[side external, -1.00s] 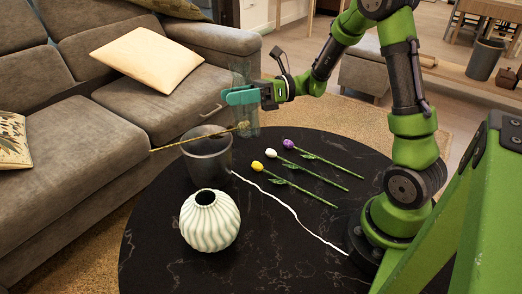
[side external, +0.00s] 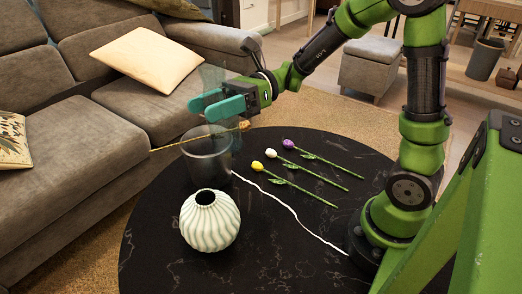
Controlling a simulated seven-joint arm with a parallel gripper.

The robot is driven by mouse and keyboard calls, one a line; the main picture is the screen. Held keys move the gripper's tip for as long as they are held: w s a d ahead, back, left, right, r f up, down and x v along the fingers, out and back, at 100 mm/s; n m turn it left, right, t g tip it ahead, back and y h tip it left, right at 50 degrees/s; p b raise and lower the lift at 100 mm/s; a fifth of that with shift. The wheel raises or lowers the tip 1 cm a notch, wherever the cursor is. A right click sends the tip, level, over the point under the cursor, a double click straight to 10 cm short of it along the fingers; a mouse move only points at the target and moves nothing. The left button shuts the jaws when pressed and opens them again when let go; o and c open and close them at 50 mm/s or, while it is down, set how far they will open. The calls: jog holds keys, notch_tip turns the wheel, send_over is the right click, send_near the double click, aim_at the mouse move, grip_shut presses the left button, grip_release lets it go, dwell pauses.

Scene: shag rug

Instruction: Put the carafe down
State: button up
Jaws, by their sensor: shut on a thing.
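The carafe (side external: 212,76) is a clear, faint glass vessel, hard to make out against the sofa and rug. My gripper (side external: 199,109), with teal fingers, is shut on it and holds it roughly upright. The carafe's top shows above the fingers. Its lower part is hard to see and overlaps the dark grey pot (side external: 207,165) in this view. I cannot tell how far its base is above the table or how near it is to the pot.
The round black table (side external: 300,230) carries a ribbed white vase (side external: 210,225) and several flowers, including a yellow one (side external: 257,166) and a purple one (side external: 289,144). An orange flower (side external: 244,125) lies across the pot's rim. The table's front is clear.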

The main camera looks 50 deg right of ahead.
jog(key=s+a+n+g, duration=1.1)
jog(key=s+a, duration=0.4)
jog(key=s, duration=0.4)
notch_tip(320, 180, down, 20)
jog(key=shift+m+g+h, duration=0.4)
jog(key=o, duration=1.4)
jog(key=shift+o, duration=0.2)
